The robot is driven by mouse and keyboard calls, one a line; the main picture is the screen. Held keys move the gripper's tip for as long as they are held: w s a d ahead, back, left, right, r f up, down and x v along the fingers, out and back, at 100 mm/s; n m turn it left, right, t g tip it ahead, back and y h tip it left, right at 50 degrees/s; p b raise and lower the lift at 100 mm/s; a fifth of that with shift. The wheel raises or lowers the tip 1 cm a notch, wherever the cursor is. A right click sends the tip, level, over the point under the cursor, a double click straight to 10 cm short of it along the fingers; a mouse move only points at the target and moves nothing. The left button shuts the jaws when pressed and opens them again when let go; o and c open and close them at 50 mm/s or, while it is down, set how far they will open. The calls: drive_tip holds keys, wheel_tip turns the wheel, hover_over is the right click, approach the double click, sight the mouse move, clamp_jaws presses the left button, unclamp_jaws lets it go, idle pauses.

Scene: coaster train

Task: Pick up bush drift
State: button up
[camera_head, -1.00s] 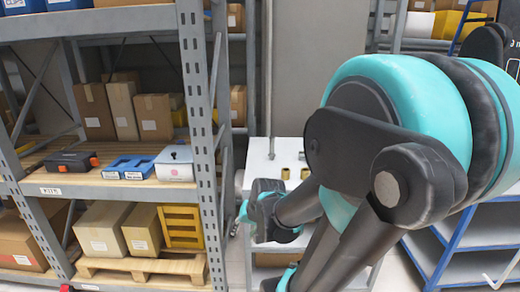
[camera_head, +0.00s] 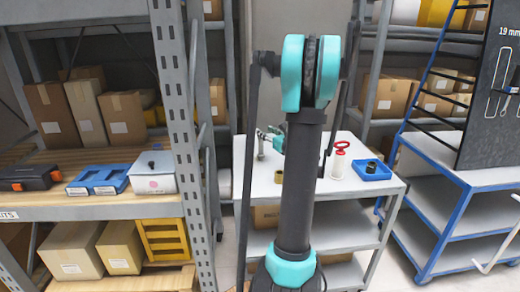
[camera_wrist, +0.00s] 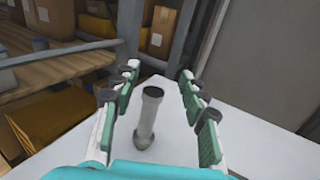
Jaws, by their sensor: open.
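The bush drift (camera_wrist: 150,112), a grey stepped pin with a dark top and a wider foot, stands upright on the white cart top (camera_wrist: 255,120). In the wrist view it is between the two rows of green-padded fingers of my gripper (camera_wrist: 160,78). The fingers are open, with clear space on both sides of the drift. In the head view the drift (camera_head: 261,146) shows small on the left part of the cart, beside my gripper (camera_head: 272,138). My arm hides part of the gripper and the cart there.
A red-topped clear bottle (camera_head: 340,162) and a blue tray (camera_head: 373,171) with a dark part stand on the cart's right. A grey shelf rack (camera_head: 184,130) with boxes is close on the left. A blue-framed trolley (camera_head: 455,178) stands at right.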

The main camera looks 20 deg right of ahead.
sight(263, 143)
wheel_tip(263, 143, down, 6)
drive_tip(key=shift+f, duration=0.1)
drive_tip(key=shift+w+a, duration=0.25)
drive_tip(key=shift+w, duration=0.4)
drive_tip(key=shift+w+a, duration=0.2)
drive_tip(key=shift+w, duration=0.85)
drive_tip(key=shift+w+a, duration=0.15)
drive_tip(key=shift+w, duration=0.85)
drive_tip(key=shift+w+a, duration=0.2)
drive_tip(key=shift+w, duration=0.85)
drive_tip(key=shift+c, duration=0.5)
clamp_jaws()
